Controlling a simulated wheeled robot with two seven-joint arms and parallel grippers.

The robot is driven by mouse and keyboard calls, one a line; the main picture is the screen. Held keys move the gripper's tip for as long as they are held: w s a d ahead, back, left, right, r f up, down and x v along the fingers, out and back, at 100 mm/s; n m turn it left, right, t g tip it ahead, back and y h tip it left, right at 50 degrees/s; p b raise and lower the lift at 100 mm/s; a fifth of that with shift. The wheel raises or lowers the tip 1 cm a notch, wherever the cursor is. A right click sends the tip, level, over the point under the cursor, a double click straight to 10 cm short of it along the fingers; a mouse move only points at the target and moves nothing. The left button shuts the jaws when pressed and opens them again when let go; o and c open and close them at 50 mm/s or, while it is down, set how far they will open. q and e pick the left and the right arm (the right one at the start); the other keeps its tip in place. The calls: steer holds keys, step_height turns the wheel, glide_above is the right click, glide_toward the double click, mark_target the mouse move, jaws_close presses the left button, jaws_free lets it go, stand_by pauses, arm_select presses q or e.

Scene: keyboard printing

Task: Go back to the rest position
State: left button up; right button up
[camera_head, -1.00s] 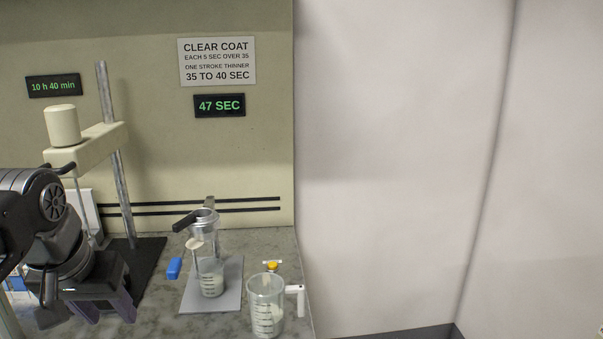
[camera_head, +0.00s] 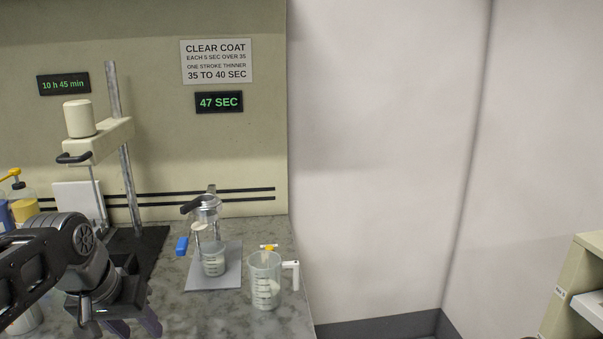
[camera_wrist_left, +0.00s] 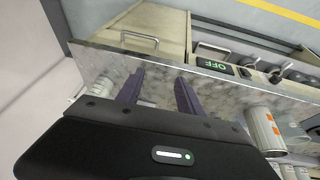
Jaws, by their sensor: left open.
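My left gripper (camera_head: 132,328) is at the lower left of the head view, over the front of the grey marbled counter (camera_head: 180,313). Its two purple-grey fingers stand apart with nothing between them. In the left wrist view the open fingers (camera_wrist_left: 158,92) reach over the counter edge, with drawers beyond. My right gripper is in neither view.
A mixer stand (camera_head: 128,170) stands behind my left arm. A viscosity cup (camera_head: 205,208) stands over a beaker (camera_head: 213,262) on a grey plate (camera_head: 228,280). A handled jug (camera_head: 265,285) is near the counter's right end. A shelf unit (camera_head: 575,290) stands far right.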

arm_select(q)
steer(key=w+d+f+g+h, duration=0.1)
steer(key=d+f, duration=0.3)
steer(key=f, duration=0.5)
steer(key=w+d+f+h, duration=0.1)
steer(key=d+f, duration=0.4)
steer(key=f, duration=0.4)
steer(key=w+d+f+g+h, duration=0.1)
steer(key=d+f, duration=0.3)
steer(key=f, duration=0.5)
steer(key=s+d+f+g, duration=0.1)
steer(key=s+d+f, duration=0.4)
steer(key=s+f, duration=0.5)
steer(key=s+d+f, duration=0.5)
steer(key=s+f, duration=0.5)
steer(key=shift+f+g+h, duration=0.3)
steer(key=shift+g+h, duration=0.1)
steer(key=shift+d, duration=0.1)
steer(key=shift+c, duration=0.2)
